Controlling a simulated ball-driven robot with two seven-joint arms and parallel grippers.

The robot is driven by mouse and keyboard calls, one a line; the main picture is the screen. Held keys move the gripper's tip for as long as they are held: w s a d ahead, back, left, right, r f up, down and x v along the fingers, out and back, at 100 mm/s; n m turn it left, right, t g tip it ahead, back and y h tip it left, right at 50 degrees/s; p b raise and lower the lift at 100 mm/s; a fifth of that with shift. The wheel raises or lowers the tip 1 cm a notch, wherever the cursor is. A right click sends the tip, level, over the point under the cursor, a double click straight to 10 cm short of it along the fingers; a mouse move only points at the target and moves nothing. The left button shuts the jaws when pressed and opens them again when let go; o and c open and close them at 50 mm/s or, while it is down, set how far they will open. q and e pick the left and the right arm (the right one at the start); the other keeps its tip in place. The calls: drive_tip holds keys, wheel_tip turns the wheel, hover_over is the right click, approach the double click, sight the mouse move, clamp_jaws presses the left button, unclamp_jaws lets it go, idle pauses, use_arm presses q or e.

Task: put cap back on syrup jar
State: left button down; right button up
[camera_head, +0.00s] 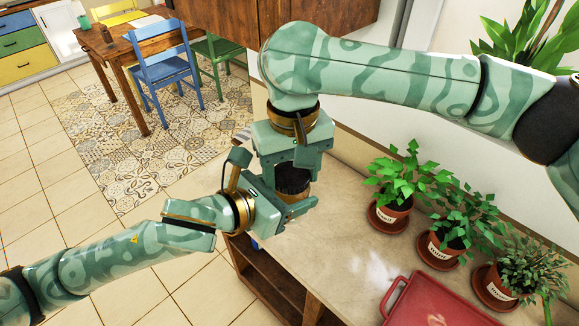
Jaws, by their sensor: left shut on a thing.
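A dark, round-topped jar (292,182) is between my two grippers, above the near end of the counter. My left gripper (287,199) comes in from the left and is shut on the jar's side. My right gripper (291,163) points down right over the jar, with its fingers spread apart. I cannot tell whether the fingers touch the top. The dark top looks like the cap, but the fingers partly hide it, and I cannot tell whether it sits fully on the jar.
Several potted herbs, such as one pot (389,215), stand along the wall side of the light counter (335,240). A red tray (440,305) lies at the counter's front right. A blue chair (165,70) and wooden table (120,50) stand far behind on the floor.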

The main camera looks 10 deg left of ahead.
drive_tip(key=shift+s+a+r, duration=0.15)
drive_tip(key=shift+r, duration=1.05)
drive_tip(key=shift+s+a+r, duration=0.1)
drive_tip(key=shift+s+r, duration=0.05)
drive_tip(key=shift+r, duration=1)
drive_tip(key=shift+f, duration=0.1)
